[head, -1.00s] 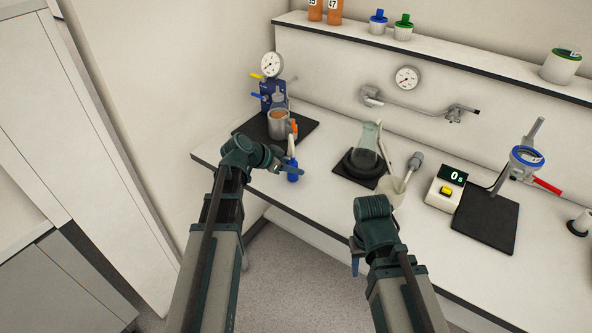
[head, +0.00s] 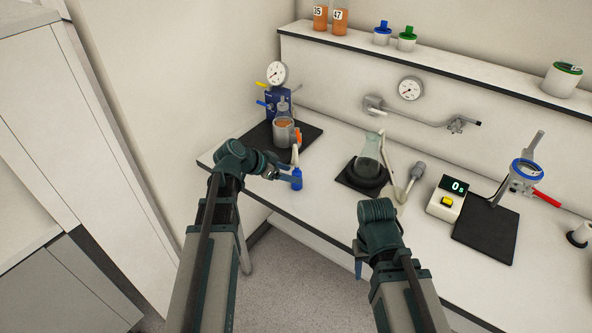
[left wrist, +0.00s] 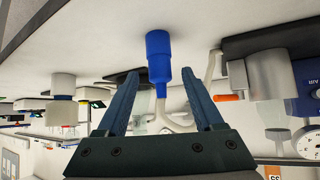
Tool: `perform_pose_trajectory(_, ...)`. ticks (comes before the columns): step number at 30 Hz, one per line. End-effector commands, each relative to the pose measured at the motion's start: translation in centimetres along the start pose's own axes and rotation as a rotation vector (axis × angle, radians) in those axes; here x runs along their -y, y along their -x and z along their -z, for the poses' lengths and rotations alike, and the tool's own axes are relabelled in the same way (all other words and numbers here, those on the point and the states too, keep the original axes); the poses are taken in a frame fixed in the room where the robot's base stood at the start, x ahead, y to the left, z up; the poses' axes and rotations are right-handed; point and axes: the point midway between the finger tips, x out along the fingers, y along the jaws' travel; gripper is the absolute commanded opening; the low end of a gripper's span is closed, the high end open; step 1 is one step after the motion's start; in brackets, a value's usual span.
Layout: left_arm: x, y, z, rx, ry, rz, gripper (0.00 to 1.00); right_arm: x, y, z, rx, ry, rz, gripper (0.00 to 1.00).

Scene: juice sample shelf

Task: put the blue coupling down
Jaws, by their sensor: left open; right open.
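The blue coupling (head: 297,182) stands on the white bench near its front left edge, with a pale hose joined to it. In the left wrist view, which shows the bench upside down at the top, the coupling (left wrist: 158,58) touches the bench surface. My left gripper (head: 288,177) is open, with one finger on either side of the coupling's narrower end. A gap shows between each finger and the coupling in the left wrist view. My right gripper (head: 358,268) hangs low in front of the bench edge, with nothing seen in it; its fingers are partly hidden.
Behind the coupling, a dark mat (head: 310,133) carries a blue pump with a gauge and a metal cup (head: 284,132). A flask (head: 368,150) stands on another mat to the right, near a timer (head: 447,197).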

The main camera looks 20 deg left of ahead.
Motion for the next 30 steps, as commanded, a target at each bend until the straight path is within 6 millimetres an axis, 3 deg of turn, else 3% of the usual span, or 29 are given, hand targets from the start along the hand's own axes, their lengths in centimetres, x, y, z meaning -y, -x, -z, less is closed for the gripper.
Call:
perform_pose_trajectory(1,-0.1,1.8,0.5,0.0,0.002,0.003,0.69,-0.1,1.5,-0.1,0.0,0.0,0.0,0.47)
perform_pose_trajectory(9,-0.1,6.3,0.3,-0.001,0.002,0.002,0.69,-0.4,4.4,-0.3,0.0,0.0,0.0,0.47)
perform_pose_trajectory(15,0.0,7.7,0.1,-0.001,0.0,0.001,0.69,-0.5,5.1,-0.3,0.0,0.0,0.0,0.47)
perform_pose_trajectory(22,-0.4,7.7,0.0,0.007,0.002,-0.007,0.69,-0.5,5.2,-0.3,0.0,0.0,0.0,0.47)
perform_pose_trajectory(26,-3.8,5.7,0.0,0.09,0.04,-0.063,0.69,-0.5,5.1,-0.3,0.0,0.0,0.0,0.47)
perform_pose_trajectory(30,-11.0,2.7,-0.8,0.309,0.13,-0.133,0.69,-0.5,5.1,-0.3,0.0,0.0,0.0,0.47)
